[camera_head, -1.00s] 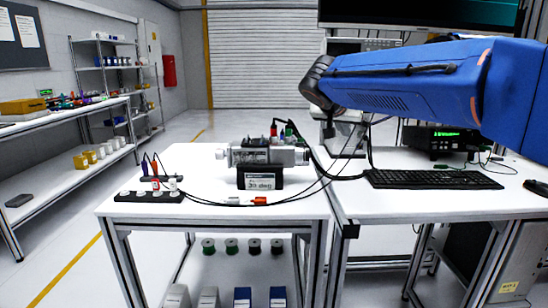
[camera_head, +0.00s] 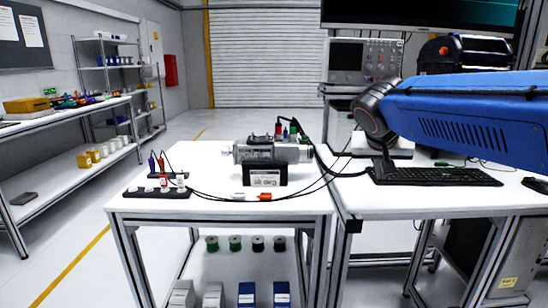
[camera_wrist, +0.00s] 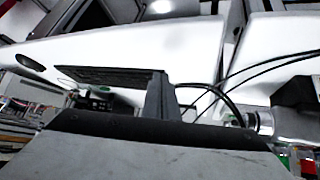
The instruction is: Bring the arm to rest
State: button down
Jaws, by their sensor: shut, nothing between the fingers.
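My blue arm (camera_head: 470,120) reaches in from the right over the right-hand table in the head view. Its dark wrist bends down, and my gripper (camera_head: 384,165) points down near the left end of the keyboard, partly hidden. In the wrist view my gripper (camera_wrist: 160,97) shows as dark fingers, shut and empty. The silver servo encoder unit (camera_head: 272,152) sits on a black stand with a label on the left table, apart from my gripper. Part of it shows at the right edge of the wrist view (camera_wrist: 292,118).
The black keyboard (camera_head: 445,177) lies under my arm. An oscilloscope (camera_head: 364,60) stands behind. Cables (camera_head: 330,172) run between the tables. A black terminal strip (camera_head: 150,193) and an orange connector (camera_head: 264,196) lie on the left table (camera_head: 215,208). Shelves (camera_head: 60,150) stand at left.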

jog(key=s+f+n+g+y, duration=0.1)
jog(key=s+f+n+y, duration=0.1)
jog(key=s+f, duration=0.8)
jog(key=s+d+f+n+g+y, duration=0.1)
jog(key=s+f+n+y, duration=0.1)
jog(key=s+f, duration=0.8)
jog(key=s, duration=0.7)
